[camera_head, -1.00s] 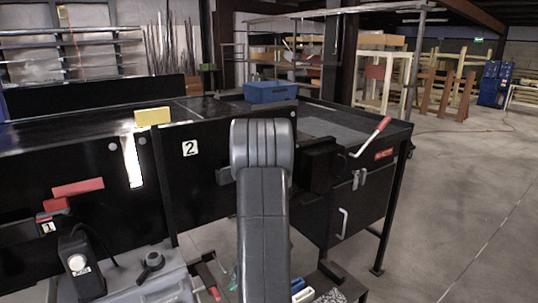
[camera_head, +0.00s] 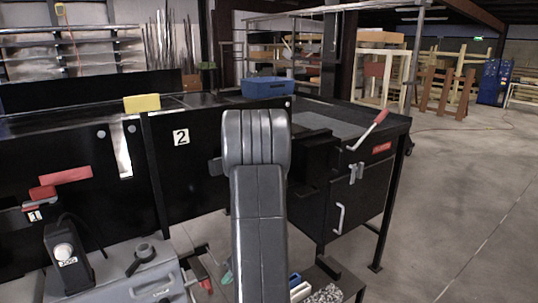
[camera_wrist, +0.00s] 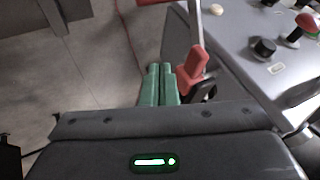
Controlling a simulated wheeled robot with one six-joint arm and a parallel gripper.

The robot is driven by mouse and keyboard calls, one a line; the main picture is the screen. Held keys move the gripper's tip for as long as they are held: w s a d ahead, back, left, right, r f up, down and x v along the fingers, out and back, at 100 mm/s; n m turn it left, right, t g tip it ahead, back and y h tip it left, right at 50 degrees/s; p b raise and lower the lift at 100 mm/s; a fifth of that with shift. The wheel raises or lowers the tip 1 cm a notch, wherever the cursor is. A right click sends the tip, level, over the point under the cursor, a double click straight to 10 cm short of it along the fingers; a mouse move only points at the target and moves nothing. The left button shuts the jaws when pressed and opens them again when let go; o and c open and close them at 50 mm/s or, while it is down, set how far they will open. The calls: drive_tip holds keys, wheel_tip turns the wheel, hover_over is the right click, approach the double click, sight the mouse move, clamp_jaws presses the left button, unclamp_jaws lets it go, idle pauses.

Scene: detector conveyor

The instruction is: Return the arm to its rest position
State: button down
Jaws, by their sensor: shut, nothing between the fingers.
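My gripper shows in the wrist view as two green fingers (camera_wrist: 160,84) lying side by side. They are shut with nothing held between them, above the grey floor and left of a red-ended lever. In the head view my dark grey arm (camera_head: 258,215) stands folded in the middle of the picture, in front of the black conveyor (camera_head: 200,165). The gripper is mostly hidden behind the arm there; only a small bit of green shows at its lower left.
A grey control console (camera_head: 125,280) with a knob stands at the lower left, close to the arm. The red-ended lever (camera_wrist: 197,68) is close to the fingers. A blue bin (camera_head: 268,87) and a yellow block (camera_head: 142,103) sit on the conveyor. The floor at right is open.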

drive_tip(key=w+b+v, duration=0.1)
drive_tip(key=v, duration=1)
drive_tip(key=p+x, duration=0.5)
drive_tip(key=x, duration=0.5)
drive_tip(key=shift+s+a, duration=0.35)
drive_tip(key=shift+s, duration=0.25)
